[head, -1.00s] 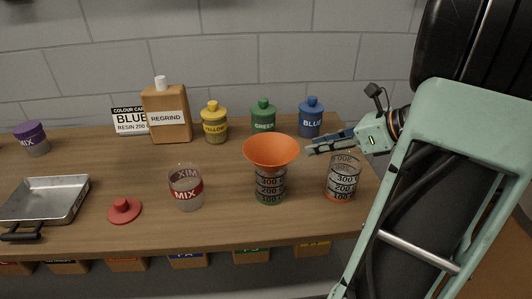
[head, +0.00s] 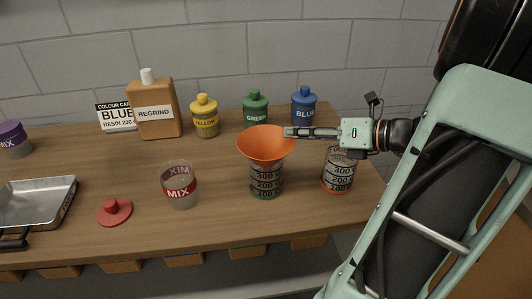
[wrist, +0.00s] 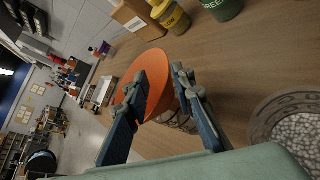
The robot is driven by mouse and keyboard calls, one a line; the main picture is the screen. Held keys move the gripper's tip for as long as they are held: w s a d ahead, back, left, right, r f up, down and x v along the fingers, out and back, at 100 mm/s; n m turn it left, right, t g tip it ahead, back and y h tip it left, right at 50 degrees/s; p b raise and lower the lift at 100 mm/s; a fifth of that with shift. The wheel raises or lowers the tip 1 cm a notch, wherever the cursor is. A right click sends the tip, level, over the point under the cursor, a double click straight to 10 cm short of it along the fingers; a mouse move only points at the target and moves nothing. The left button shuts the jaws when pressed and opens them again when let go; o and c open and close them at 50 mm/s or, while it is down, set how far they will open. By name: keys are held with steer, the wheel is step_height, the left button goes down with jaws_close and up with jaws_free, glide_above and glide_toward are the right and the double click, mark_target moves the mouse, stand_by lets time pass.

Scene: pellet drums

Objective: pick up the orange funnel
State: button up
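The orange funnel (head: 266,144) sits upright, wide mouth up, in the top of a clear graduated beaker (head: 266,182) with a green base. It also shows in the wrist view (wrist: 148,72), with the beaker partly hidden below it. My gripper (head: 287,132) reaches in from the right, its fingertips at the funnel's right rim. In the wrist view my gripper (wrist: 159,76) has its two fingers apart and nothing held, with the funnel's rim showing between and beyond them. I cannot tell whether a finger touches the rim.
A second graduated beaker (head: 338,172) with an orange base stands under my wrist. The MIX cup (head: 180,188) is left of the funnel. Green (head: 255,108), blue (head: 303,108) and yellow (head: 205,118) containers stand behind. A red lid (head: 115,211) and metal tray (head: 40,198) lie further left.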

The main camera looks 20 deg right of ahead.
steer(key=x, duration=0.4)
steer(key=shift+w+f, duration=0.3)
steer(key=shift+w, duration=0.05)
jaws_close()
